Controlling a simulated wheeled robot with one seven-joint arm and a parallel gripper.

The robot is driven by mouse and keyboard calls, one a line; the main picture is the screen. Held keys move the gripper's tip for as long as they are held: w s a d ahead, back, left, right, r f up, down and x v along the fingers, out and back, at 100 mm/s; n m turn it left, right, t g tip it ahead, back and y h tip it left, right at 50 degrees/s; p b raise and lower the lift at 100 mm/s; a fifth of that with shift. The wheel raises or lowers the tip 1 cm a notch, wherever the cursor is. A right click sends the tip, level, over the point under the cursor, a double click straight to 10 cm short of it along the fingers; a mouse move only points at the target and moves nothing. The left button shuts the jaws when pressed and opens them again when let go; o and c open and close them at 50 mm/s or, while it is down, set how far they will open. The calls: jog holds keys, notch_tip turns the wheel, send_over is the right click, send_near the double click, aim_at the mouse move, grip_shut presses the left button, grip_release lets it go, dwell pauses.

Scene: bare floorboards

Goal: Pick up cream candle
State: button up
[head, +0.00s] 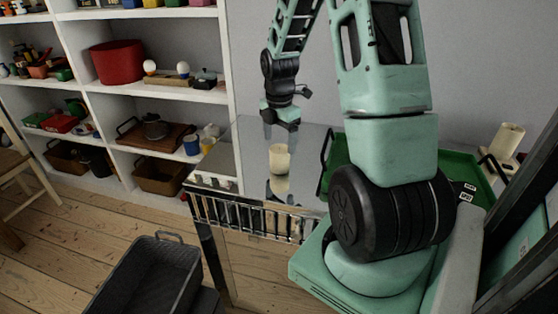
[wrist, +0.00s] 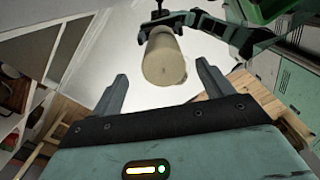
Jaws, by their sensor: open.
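The cream candle (head: 279,158) stands upright on a shiny reflective counter top (head: 247,140), with its reflection just below it. In the wrist view the candle (wrist: 165,60) shows beyond and between the two fingers, apart from them. My gripper (head: 283,125) is above and behind the candle in the head view. The fingers are spread and empty in the wrist view (wrist: 162,76). In the head view the fingertips are small and hard to make out.
A green tray (head: 340,165) lies right of the candle, partly hidden by my arm. Another cream cylinder (head: 507,140) stands at its far right. Shelves (head: 165,95) with pots and baskets stand left. A dark crate (head: 150,275) is in front. The counter around the candle is mostly clear.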

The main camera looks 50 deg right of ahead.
aim_at(280, 157)
jog(key=shift+s+a+f, duration=0.1)
jog(key=shift+f, duration=1.55)
jog(key=shift+s+a+f, duration=0.1)
jog(key=shift+f, duration=1.55)
jog(key=c, duration=1.2)
